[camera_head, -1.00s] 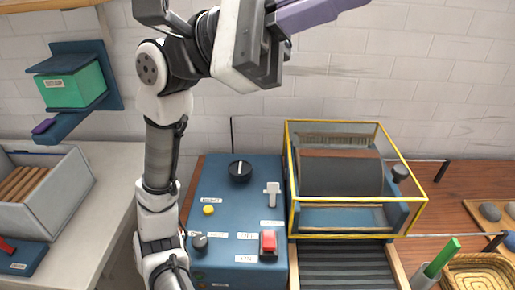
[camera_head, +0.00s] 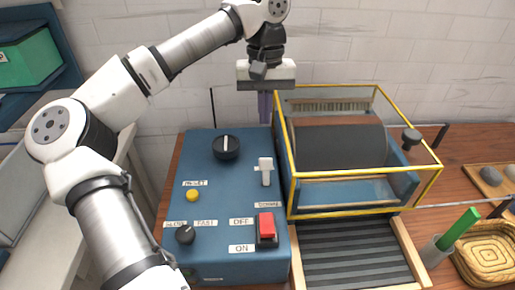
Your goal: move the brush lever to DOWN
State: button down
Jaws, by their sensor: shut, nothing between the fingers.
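The white T-shaped lever (camera_head: 265,171) stands on the blue control panel (camera_head: 215,160), near its right edge and left of the yellow-framed drum. A small label (camera_head: 268,204) lies just below it; I cannot read it surely. The lever's handle is toward the upper end of its place, away from that label. My gripper (camera_head: 264,116) hangs above and behind the lever in the picture, its purple fingers pointing down. It is shut and empty, apart from the lever. The fingertips are small and partly hard to make out against the panel's far edge.
The yellow guard frame (camera_head: 283,150) around the drum (camera_head: 340,146) stands close to the lever's right. The panel also bears a black dial (camera_head: 226,147), a yellow button (camera_head: 192,195), a small knob (camera_head: 185,234) and a red switch (camera_head: 267,226). A slatted belt (camera_head: 355,255) lies in front.

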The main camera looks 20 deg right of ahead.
aim_at(266, 172)
dwell(0.3)
jog(key=f, duration=0.3)
jog(key=s+f+p, duration=0.1)
jog(key=f, duration=0.2)
jog(key=f+p, duration=0.1)
jog(key=f, duration=0.3)
jog(key=shift+s+a, duration=0.15)
jog(key=shift+a+t+b, duration=0.1)
jog(key=shift+t+b, duration=0.2)
jog(key=shift+b, duration=0.15)
